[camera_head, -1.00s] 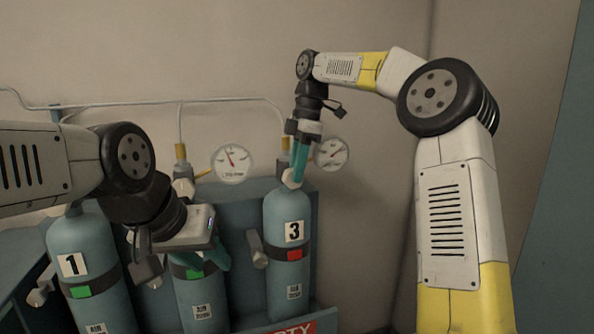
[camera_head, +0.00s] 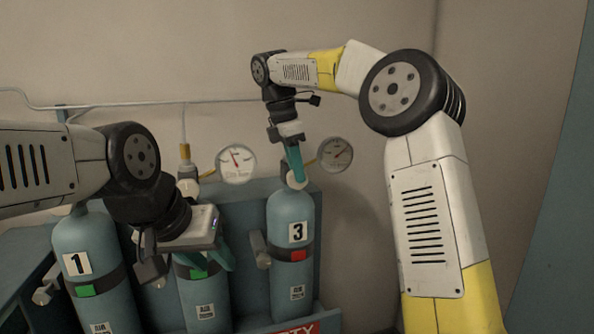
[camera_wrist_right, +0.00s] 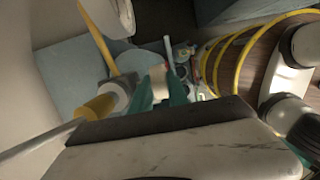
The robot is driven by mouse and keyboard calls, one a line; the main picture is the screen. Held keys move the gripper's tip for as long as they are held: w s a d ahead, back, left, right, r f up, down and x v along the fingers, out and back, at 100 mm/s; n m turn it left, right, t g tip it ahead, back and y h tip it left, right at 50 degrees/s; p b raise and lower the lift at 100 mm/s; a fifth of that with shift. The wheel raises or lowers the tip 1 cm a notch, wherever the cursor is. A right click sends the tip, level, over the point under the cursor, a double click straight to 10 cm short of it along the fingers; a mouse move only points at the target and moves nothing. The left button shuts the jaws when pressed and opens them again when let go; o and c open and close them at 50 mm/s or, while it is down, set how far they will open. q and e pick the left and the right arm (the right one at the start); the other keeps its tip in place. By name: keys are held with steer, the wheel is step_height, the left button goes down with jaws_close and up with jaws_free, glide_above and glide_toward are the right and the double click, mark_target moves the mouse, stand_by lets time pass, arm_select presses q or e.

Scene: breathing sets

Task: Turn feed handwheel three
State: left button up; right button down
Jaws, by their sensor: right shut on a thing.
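Feed cylinder three (camera_head: 290,268), teal with a "3" label and a red tag, stands at the right of the rack. Its pale valve top (camera_head: 297,181) is at my right gripper (camera_head: 294,168), whose teal fingers point down onto it. In the right wrist view my fingers (camera_wrist_right: 160,90) close on a cream, round piece (camera_wrist_right: 158,80), apparently handwheel three; its far side is hidden. My left gripper (camera_head: 204,260) hangs in front of the middle cylinder (camera_head: 205,292), its fingers apart with nothing seen between them.
Cylinder one (camera_head: 92,240) stands at the left with a green tag. Two round gauges, left (camera_head: 236,163) and right (camera_head: 335,154), sit behind the valves. A thin pipe (camera_head: 130,104) runs along the wall. A grey clamp (camera_head: 260,249) is beside cylinder three.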

mark_target(290, 173)
steer(key=c, duration=1.6)
jaws_free()
steer(key=shift+o, duration=0.2)
steer(key=shift+r, duration=0.1)
steer(key=shift+v, duration=3.85)
